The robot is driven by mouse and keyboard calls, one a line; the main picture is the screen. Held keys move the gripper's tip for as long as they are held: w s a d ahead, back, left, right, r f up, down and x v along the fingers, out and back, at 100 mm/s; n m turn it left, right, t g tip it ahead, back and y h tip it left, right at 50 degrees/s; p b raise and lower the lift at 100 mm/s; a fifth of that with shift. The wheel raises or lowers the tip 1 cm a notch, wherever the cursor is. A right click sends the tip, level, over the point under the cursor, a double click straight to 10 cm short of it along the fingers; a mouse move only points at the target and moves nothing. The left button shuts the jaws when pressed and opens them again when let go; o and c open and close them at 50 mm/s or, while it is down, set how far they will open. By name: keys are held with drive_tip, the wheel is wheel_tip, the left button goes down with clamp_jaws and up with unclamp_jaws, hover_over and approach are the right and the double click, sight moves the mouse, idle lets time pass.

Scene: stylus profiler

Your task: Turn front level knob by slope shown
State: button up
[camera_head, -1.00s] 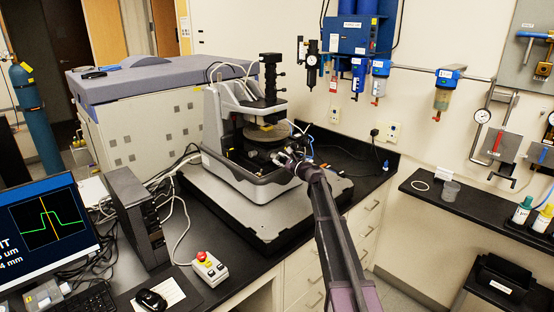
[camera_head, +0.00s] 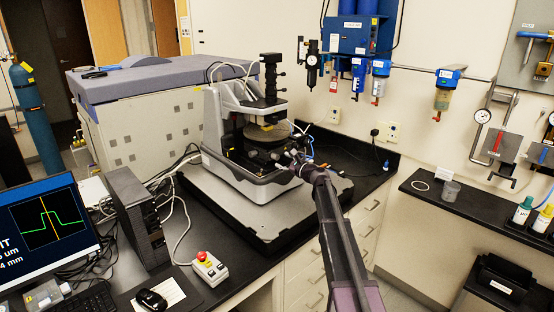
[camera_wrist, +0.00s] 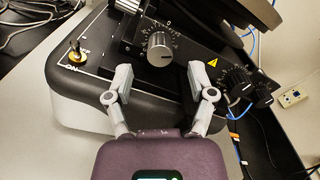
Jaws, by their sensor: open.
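The stylus profiler (camera_head: 250,140) stands on its grey slab on the black bench. In the wrist view, a silver-faced ribbed knob (camera_wrist: 160,48) sits on its black front panel, with white dial marks around it. My gripper (camera_wrist: 161,76) is open and empty, its fingertips either side of and just short of this knob, apart from it. Two dark ribbed knobs (camera_wrist: 238,80) sit right of my gripper. Which knob is the front level knob cannot be read. In the head view my gripper (camera_head: 293,156) is small at the profiler's front right. The monitor (camera_head: 45,225) shows a green stepped trace.
An ON toggle switch (camera_wrist: 77,52) is left of the silver-faced knob. A yellow warning label (camera_wrist: 213,62) lies close to the right finger. Cables run along the profiler's right side. A control box with a red button (camera_head: 207,266) lies on the front bench.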

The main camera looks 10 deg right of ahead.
drive_tip(key=shift+v, duration=2.95)
drive_tip(key=v, duration=1.2)
drive_tip(key=s+a+f+n+g+h, duration=0.2)
drive_tip(key=s+a+f+n+g, duration=0.7)
drive_tip(key=s+a+f+n, duration=0.55)
drive_tip(key=s+d+f+n+g+h, duration=0.2)
drive_tip(key=s+n+h, duration=0.2)
drive_tip(key=s, duration=0.5)
drive_tip(key=s+d+f+n+g+h, duration=0.2)
drive_tip(key=s+d+n+g+h, duration=0.1)
drive_tip(key=s, duration=0.6)
drive_tip(key=shift+s+n+g+h, duration=0.15)
drive_tip(key=shift+n+g+h, duration=0.15)
drive_tip(key=shift+n+h, duration=0.45)
